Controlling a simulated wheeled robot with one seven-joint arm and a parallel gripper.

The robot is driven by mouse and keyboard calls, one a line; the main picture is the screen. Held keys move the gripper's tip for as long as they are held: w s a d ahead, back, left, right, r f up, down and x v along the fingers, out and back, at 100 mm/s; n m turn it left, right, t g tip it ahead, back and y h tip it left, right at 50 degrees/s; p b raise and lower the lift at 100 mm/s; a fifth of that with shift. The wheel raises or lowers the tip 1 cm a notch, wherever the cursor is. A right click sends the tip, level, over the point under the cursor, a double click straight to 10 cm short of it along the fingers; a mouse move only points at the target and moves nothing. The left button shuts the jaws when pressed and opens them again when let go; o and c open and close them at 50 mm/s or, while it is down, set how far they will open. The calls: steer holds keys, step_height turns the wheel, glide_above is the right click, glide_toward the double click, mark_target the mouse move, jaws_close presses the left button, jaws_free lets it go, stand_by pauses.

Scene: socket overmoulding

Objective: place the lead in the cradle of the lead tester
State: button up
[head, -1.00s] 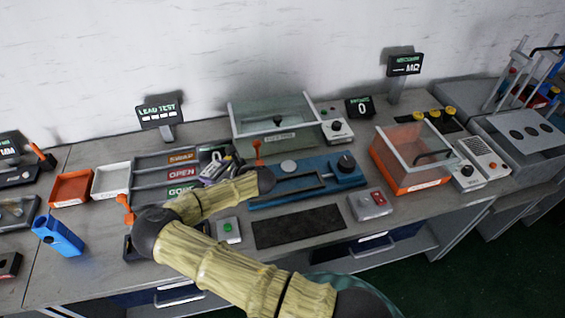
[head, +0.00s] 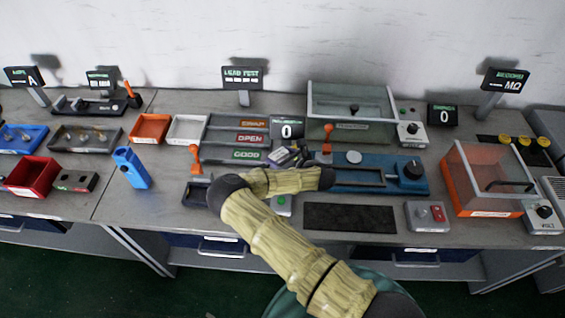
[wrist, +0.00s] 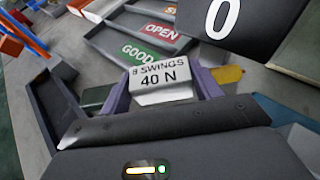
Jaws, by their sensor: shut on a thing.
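My gripper (head: 290,156) is at mid-bench in the head view, partly behind my own arm. It is shut on the lead, which is mostly hidden. In the wrist view a yellow piece (wrist: 228,75) and a dark green piece (wrist: 96,97) stick out on either side of purple-grey parts; they look like the lead's ends, but I cannot tell for sure. A plate (wrist: 160,82) reading "8 SWINGS 40 N" lies between them. The lead test sign (head: 243,77) stands behind the sorting trays. I cannot make out the cradle; it is hidden near my gripper and arm.
Sorting trays (head: 249,155) marked "OPEN" and "GOOD" lie behind my gripper. A blue fixture (head: 375,178) is to its right, and a dark mat (head: 350,217) in front of that. A blue upright holder (head: 131,168) and a red bin (head: 33,175) stand left.

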steer(key=shift+d+f+p, duration=0.15)
steer(key=shift+f+p, duration=0.2)
steer(key=shift+f, duration=1.5)
steer(key=shift+f, duration=0.1)
steer(key=o, duration=1)
steer(key=shift+w, duration=0.1)
steer(key=shift+s+d, duration=0.2)
steer(key=v, duration=0.5)
steer(key=b+v, duration=0.1)
steer(key=v, duration=0.5)
steer(key=shift+s+d+r, duration=0.15)
steer(key=shift+r, duration=0.2)
